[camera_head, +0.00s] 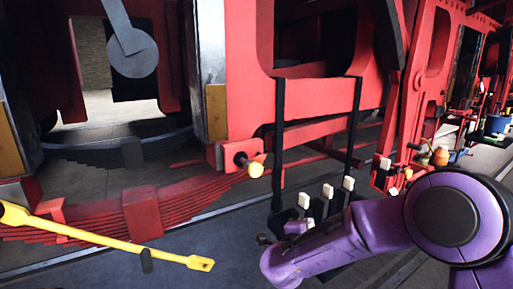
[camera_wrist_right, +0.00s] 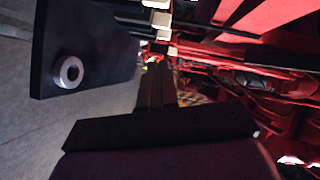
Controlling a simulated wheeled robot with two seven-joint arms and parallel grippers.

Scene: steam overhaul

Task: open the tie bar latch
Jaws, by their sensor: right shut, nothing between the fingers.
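I cannot tell for sure which part is the tie bar latch. My left gripper is not in view.
A long yellow bar (camera_head: 110,241) crosses the lower left, above red leaf springs (camera_head: 200,199). Black straps (camera_head: 279,130) hang from the red frame (camera_head: 310,100). A dark plate with a metal ring (camera_wrist_right: 69,72) stands close at left in the wrist view. Grey floor is below.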

